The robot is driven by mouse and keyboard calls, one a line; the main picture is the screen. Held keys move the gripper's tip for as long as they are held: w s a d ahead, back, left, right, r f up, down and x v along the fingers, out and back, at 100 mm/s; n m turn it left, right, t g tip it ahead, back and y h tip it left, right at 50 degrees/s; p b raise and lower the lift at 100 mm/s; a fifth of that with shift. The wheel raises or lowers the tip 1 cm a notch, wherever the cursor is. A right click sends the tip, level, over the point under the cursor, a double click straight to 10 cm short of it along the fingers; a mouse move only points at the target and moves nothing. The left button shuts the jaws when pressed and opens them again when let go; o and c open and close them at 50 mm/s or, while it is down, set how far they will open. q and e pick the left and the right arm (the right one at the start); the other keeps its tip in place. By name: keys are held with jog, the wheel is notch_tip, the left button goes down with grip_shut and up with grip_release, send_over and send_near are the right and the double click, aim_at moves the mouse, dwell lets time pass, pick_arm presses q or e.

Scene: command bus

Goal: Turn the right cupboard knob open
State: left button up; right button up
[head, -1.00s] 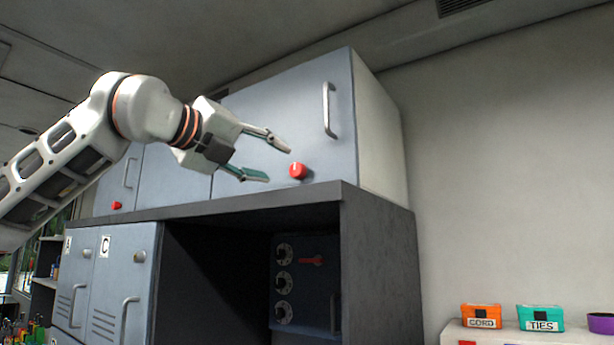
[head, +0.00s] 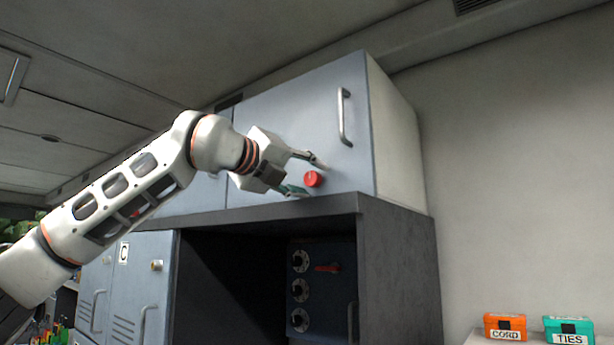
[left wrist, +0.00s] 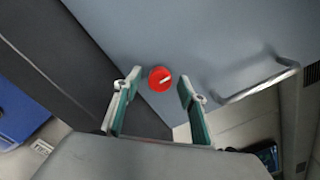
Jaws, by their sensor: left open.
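The right cupboard knob (head: 312,179) is a round red knob low on the grey-blue right cupboard door (head: 285,125). It also shows in the left wrist view (left wrist: 160,79), with a pale pointer mark slanting up to the right. My left gripper (head: 308,176) is open and empty, its fingers on either side of the line to the knob. In the left wrist view the knob lies between and just beyond the two fingertips (left wrist: 158,88). I cannot tell whether a finger touches it. A metal bar handle (head: 345,117) is on the same door. My right gripper is not in view.
A dark shelf edge (head: 270,210) runs just below the cupboard and close under the lower finger. Below is an open bay with a dial panel (head: 322,285). Orange CORD (head: 505,327) and teal TIES (head: 569,331) boxes stand at lower right.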

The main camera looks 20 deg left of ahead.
pick_arm(q)
jog(key=c, duration=1.1)
